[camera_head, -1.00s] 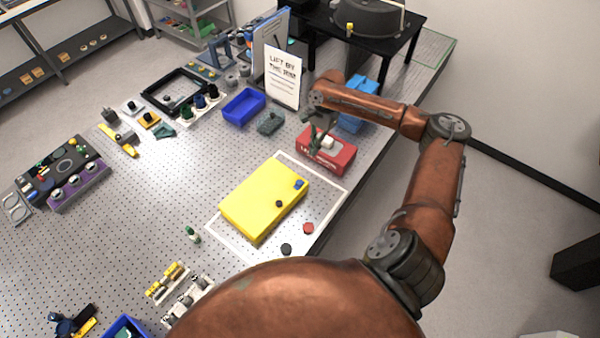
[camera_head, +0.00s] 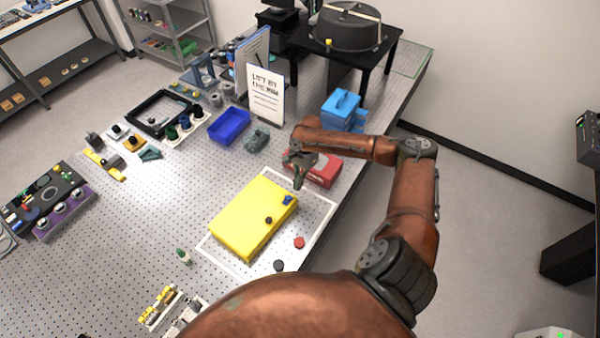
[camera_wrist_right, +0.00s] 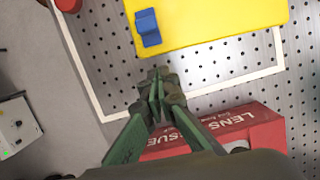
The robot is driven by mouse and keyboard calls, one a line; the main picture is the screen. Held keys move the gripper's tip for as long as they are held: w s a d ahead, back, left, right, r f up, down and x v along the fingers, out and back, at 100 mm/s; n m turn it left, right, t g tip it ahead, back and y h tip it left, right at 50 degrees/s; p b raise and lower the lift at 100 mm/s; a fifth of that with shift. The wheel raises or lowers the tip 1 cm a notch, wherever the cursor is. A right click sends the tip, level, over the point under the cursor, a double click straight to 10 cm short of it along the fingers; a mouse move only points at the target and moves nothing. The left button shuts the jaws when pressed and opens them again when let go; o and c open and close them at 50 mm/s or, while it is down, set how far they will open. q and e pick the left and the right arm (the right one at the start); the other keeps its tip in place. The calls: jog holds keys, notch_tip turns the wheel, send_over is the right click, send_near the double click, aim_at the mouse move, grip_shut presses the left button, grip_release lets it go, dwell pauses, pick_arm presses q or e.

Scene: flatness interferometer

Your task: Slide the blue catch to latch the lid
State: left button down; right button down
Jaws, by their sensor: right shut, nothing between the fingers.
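The yellow lid (camera_head: 243,222) lies flat inside a white outline on the perforated bench. The blue catch (camera_head: 287,200) sits at its far right corner; it also shows in the right wrist view (camera_wrist_right: 148,27), on the lid's edge. A small dark knob (camera_head: 268,220) is on the lid's right side. My right gripper (camera_head: 299,184) is shut and empty, just beyond the blue catch and apart from it. In the right wrist view its fingertips (camera_wrist_right: 158,88) point toward the catch across a strip of bench. My left gripper is not in view.
A red lens tissue box (camera_head: 322,172) stands close beside and behind the right gripper. A red disc (camera_head: 299,242) and a black disc (camera_head: 279,265) lie right of the lid. A blue bin (camera_head: 229,126) and a printed sign (camera_head: 265,94) stand farther back.

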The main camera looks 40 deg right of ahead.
aim_at(286, 199)
jog(key=a, duration=0.1)
jog(key=a+p, duration=0.1)
jog(key=shift+s+a+r, duration=0.25)
jog(key=shift+a, duration=0.1)
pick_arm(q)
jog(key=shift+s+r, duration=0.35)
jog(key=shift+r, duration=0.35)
pick_arm(e)
jog(key=shift+s+a+f, duration=0.1)
jog(key=shift+s+a, duration=0.05)
jog(key=shift+a, duration=0.4)
